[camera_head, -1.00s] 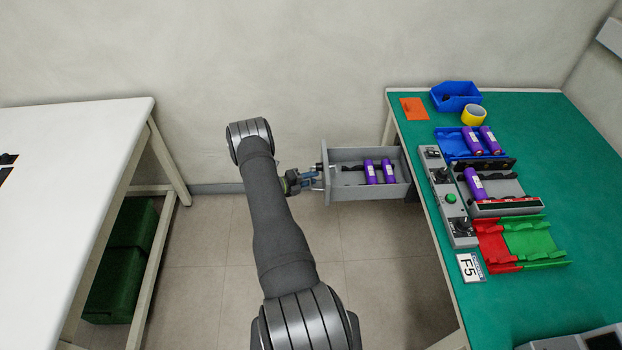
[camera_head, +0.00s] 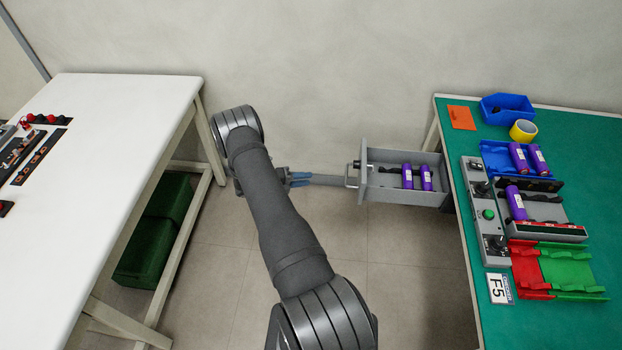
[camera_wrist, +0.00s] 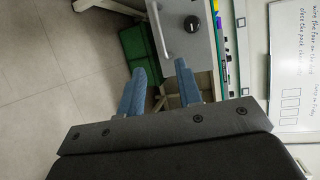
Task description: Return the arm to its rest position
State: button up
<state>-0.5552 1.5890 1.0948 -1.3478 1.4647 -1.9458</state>
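My gripper (camera_head: 302,179) is left of the open grey drawer (camera_head: 365,184), with its blue fingertips pointing right. A gap lies between the fingertips and the drawer's handle (camera_head: 350,175). In the wrist view my gripper (camera_wrist: 160,78) has its two blue fingers apart, with nothing visible between them. My arm extends from the bottom of the head view up to the middle and hides part of the gripper's wrist.
The green-topped bench (camera_head: 560,205) at right carries trays and more purple cylinders. A white table (camera_head: 110,130) is at left, with a green crate (camera_head: 155,230) below. Floor between them is clear.

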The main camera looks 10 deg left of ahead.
aim_at(347, 174)
dwell(0.3)
jog(key=x, duration=1.7)
jog(key=shift+d+f, duration=0.1)
jog(key=shift+d, duration=0.1)
jog(key=shift+a, duration=0.1)
jog(key=v, duration=1.7)
jog(key=shift+a, duration=0.15)
